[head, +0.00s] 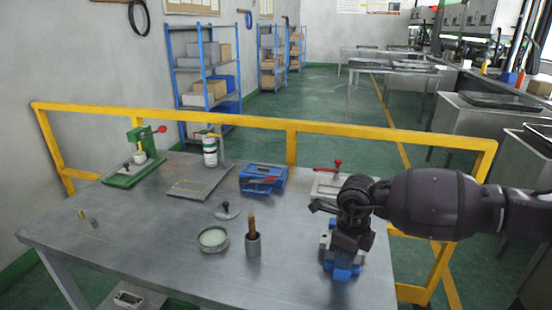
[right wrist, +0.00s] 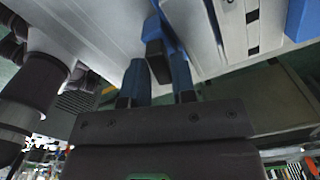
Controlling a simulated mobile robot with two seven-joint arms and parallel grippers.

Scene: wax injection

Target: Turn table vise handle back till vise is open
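The blue and grey table vise (head: 342,262) stands near the right edge of the metal table, partly hidden under my right gripper (head: 349,240). My right gripper points down over it. In the right wrist view its two blue-tipped fingers (right wrist: 158,82) stand apart, with a dark block (right wrist: 157,58) between them. The block joins a blue part of the vise (right wrist: 168,35) and looks like part of the handle. It nearly fills the gap, but I cannot tell whether the fingers press on it. The jaw gap is hidden. My left gripper is not in view.
On the metal table (head: 140,245) stand a green press (head: 135,165), a white bottle (head: 210,152), a blue tool box (head: 262,179), a round dish (head: 213,238) and a cup with a brown-handled tool (head: 253,245). A yellow rail (head: 260,124) runs behind. The table's front left is mostly clear.

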